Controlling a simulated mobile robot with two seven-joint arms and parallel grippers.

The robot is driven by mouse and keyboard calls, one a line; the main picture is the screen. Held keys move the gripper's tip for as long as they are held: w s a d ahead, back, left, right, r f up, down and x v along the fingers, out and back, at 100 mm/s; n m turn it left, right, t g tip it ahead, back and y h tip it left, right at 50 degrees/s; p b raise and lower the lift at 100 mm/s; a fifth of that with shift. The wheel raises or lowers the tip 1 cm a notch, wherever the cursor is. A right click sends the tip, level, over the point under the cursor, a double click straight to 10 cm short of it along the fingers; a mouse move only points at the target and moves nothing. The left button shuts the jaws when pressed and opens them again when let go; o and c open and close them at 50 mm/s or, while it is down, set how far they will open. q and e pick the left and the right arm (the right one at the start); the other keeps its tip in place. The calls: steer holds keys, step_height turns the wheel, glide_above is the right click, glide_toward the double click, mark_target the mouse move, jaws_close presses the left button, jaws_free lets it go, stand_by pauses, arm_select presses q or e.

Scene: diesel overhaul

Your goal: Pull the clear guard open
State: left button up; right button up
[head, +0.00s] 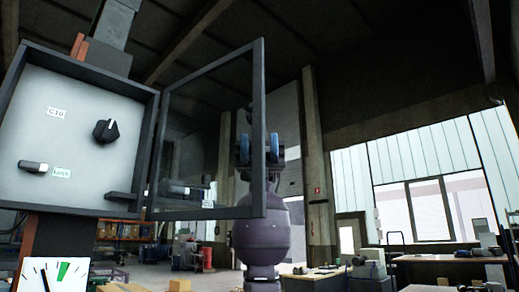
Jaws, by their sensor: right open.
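The clear guard (210,213) is a see-through pane in a dark frame. It stands swung out from the right side of a control box (75,65), whose pale panel (75,130) is uncovered. My right gripper (259,148) is open at the guard's outer upright bar (258,100). One blue finger pad shows through the pane left of the bar, the other to its right. The bar hides the middle of the gripper. I cannot tell whether the fingers touch it. My left gripper is not in view.
The panel carries a black knob (106,130) and a lever (34,167) beside a "Lock" label (62,172). A white dial (42,275) with a green wedge is below the box. Workbenches (455,258) stand far right. The air right of the guard looks clear.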

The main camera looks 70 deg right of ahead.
steer(key=v, duration=1)
steer(key=shift+d, duration=0.35)
steer(key=shift+w, duration=0.1)
